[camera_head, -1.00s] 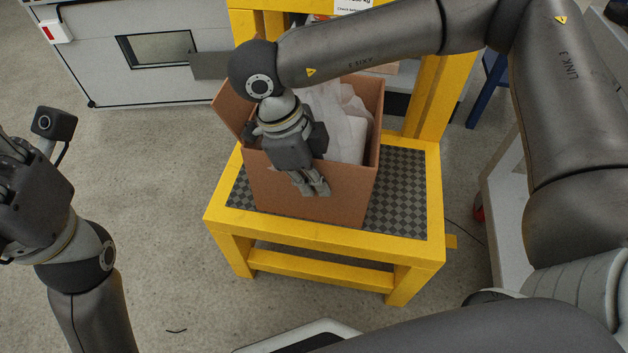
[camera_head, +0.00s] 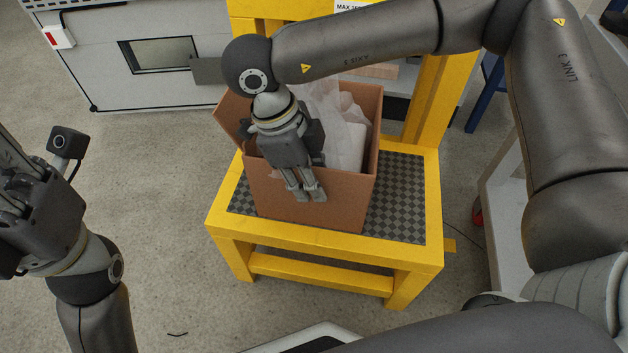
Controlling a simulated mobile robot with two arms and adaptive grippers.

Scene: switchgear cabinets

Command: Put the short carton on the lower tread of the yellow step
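The brown carton (camera_head: 345,205) stands open on the checkered lower tread (camera_head: 402,190) of the yellow step (camera_head: 330,240). White crumpled packing (camera_head: 350,140) shows inside it, and one flap leans out at the left. My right gripper (camera_head: 306,194) hangs over the carton, pointing down, with its fingers in front of the near wall. The fingers look slightly parted with nothing visible between them; whether they touch the wall is unclear. My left gripper (camera_head: 38,215) is at the left edge, away from the step; its fingertips are not clearly visible.
A grey cabinet (camera_head: 150,85) stands at the back left. Another brownish box-like surface (camera_head: 382,71) shows behind the carton, partly hidden by my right arm. A white-topped unit (camera_head: 505,200) stands right of the step. The floor left of the step is clear.

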